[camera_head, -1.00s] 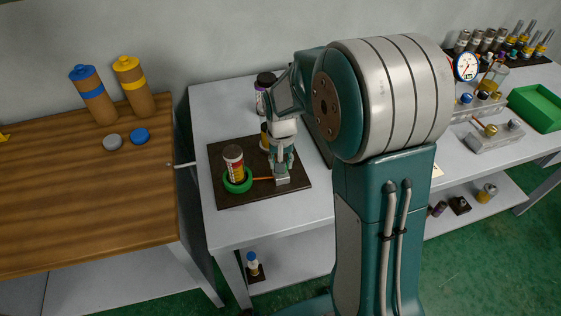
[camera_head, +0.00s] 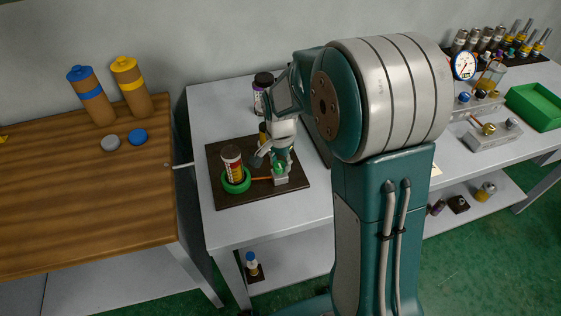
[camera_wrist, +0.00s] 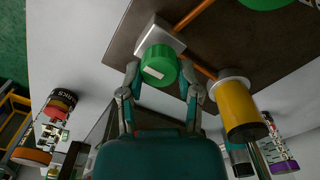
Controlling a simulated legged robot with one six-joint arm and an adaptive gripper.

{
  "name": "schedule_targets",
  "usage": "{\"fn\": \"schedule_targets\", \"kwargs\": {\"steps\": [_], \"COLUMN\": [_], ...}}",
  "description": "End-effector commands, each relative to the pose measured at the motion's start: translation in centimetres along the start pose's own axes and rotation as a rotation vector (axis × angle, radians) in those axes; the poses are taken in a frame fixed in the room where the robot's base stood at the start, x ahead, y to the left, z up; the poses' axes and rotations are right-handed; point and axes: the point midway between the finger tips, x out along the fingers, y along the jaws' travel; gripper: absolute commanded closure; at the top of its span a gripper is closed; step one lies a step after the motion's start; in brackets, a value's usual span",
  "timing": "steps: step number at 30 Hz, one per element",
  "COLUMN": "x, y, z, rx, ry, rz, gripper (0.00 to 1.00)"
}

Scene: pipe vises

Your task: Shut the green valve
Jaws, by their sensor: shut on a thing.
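The green valve is a round green knob (camera_wrist: 158,66) with a white bar on its face, mounted on a small grey block (camera_wrist: 162,36). In the wrist view my gripper (camera_wrist: 160,73) has one finger on each side of the knob and is shut on it. In the head view my gripper (camera_head: 274,155) comes down from above over the valve (camera_head: 279,167), and part of the green shows between the fingers. An orange pipe (camera_head: 262,179) runs from the block to a green ring (camera_head: 236,185).
A labelled can (camera_head: 232,162) stands in the green ring on the dark board (camera_head: 225,199). A yellow cylinder (camera_wrist: 238,108) is close to the right finger. A dark-capped jar (camera_head: 262,88) stands behind. A wooden table (camera_head: 85,210) is at left, a green tray (camera_head: 538,104) at right.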

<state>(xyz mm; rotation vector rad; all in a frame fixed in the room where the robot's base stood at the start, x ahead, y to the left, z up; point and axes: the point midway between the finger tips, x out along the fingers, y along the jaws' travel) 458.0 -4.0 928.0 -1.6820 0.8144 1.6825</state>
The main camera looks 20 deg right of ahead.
Motion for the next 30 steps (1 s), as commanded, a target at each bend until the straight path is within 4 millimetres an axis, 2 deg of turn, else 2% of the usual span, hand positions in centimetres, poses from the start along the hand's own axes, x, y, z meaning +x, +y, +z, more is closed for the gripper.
{"fn": "schedule_targets", "kwargs": {"steps": [14,15,16,17,30], "x": [0.26,0.25,0.23,0.21,-0.37], "y": [0.12,0.11,0.1,0.09,-0.02], "z": [0.25,0.24,0.23,0.21,0.03], "rx": [0.012,0.012,0.012,0.012,0.011], "ry": [-0.007,-0.007,-0.007,-0.006,0.0], "rz": [0.006,0.006,0.005,0.005,0.0], "gripper": [1.0,0.38,0.24,0.21,0.21]}}
